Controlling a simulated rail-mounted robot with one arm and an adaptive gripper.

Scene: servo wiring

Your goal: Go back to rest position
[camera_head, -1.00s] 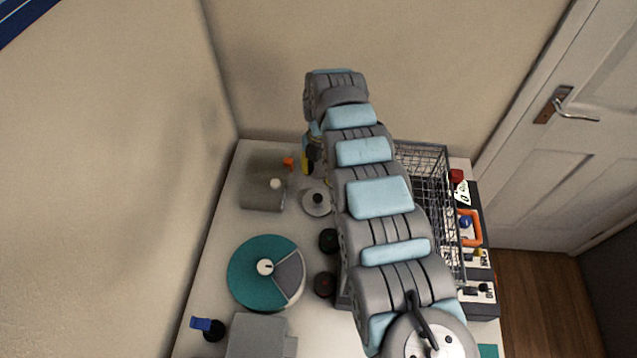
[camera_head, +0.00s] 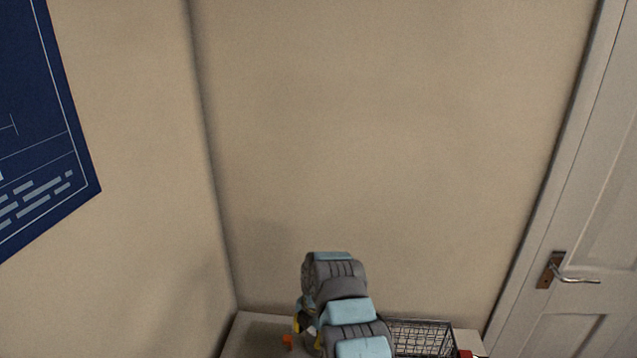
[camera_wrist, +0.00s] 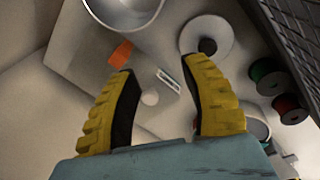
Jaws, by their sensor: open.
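My gripper (camera_wrist: 163,88) shows in the wrist view with its two yellow, black-lined fingers spread apart. It is open, and nothing is held between the fingers. The fingers hang above the table, and a small pale round knob shows in the gap below them. In the head view only the far part of my grey and light blue arm shows at the bottom. A bit of yellow finger (camera_head: 297,324) shows at its left side, and the rest of the gripper is hidden behind the arm.
A wire basket (camera_head: 425,335) stands right of my arm, and its mesh (camera_wrist: 290,40) fills the wrist view's upper right. An orange piece (camera_wrist: 121,54), a white disc (camera_wrist: 207,35), dark spools (camera_wrist: 285,108) and a metal bowl (camera_wrist: 125,12) lie below. Walls close in behind and left.

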